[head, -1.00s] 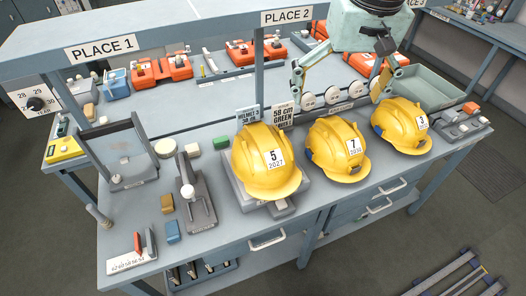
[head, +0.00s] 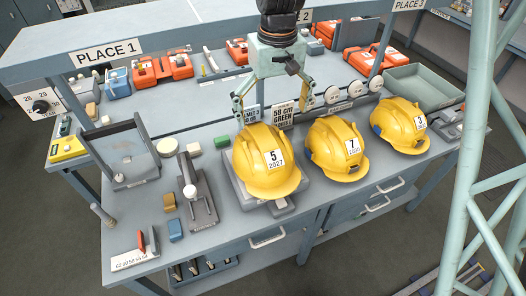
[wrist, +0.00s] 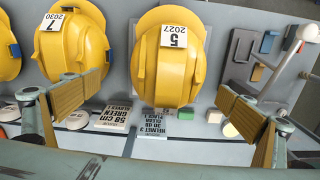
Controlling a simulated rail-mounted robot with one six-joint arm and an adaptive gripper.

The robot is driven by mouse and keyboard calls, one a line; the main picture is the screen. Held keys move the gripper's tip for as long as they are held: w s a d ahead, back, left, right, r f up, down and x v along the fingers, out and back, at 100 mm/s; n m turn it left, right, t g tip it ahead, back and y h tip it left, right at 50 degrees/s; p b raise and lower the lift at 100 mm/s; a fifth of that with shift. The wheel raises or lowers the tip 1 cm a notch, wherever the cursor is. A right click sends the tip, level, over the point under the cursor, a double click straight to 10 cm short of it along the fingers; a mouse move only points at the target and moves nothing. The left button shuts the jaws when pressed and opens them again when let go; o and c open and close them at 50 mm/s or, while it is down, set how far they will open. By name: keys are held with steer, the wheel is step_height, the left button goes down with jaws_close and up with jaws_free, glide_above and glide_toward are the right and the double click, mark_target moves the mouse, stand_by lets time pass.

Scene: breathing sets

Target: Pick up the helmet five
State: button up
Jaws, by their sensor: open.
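The yellow helmet marked 5 (head: 266,160) sits on a grey stand at the middle of the bench. Its label reads 5 and 2027. It also shows in the wrist view (wrist: 168,60), at upper middle. My gripper (head: 275,112) is open and empty, above and behind helmet five in the head view. In the wrist view its two fingers (wrist: 165,97) stand wide apart, one to each side of the helmet's lower part in the picture. I see no contact with the helmet.
The yellow helmets marked 7 (head: 336,148) and 3 (head: 400,125) stand to the right on the bench. Sign cards (head: 284,117) stand just behind helmet five. A grey fixture with an upright post (head: 190,190) is to its left. A shelf beam (head: 150,45) runs above the back.

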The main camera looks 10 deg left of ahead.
mark_target(263, 136)
steer(key=shift+s+a+f+n, duration=0.1)
steer(key=shift+a+f+n, duration=0.05)
steer(key=shift+a+f, duration=0.6)
steer(key=shift+a+f+n, duration=0.15)
steer(key=shift+a+f, duration=0.35)
steer(key=shift+a, duration=0.3)
steer(key=shift+f, duration=1.15)
steer(key=shift+f, duration=0.1)
steer(key=shift+d+f, duration=0.15)
steer(key=shift+f, duration=2.35)
steer(key=shift+c, duration=0.2)
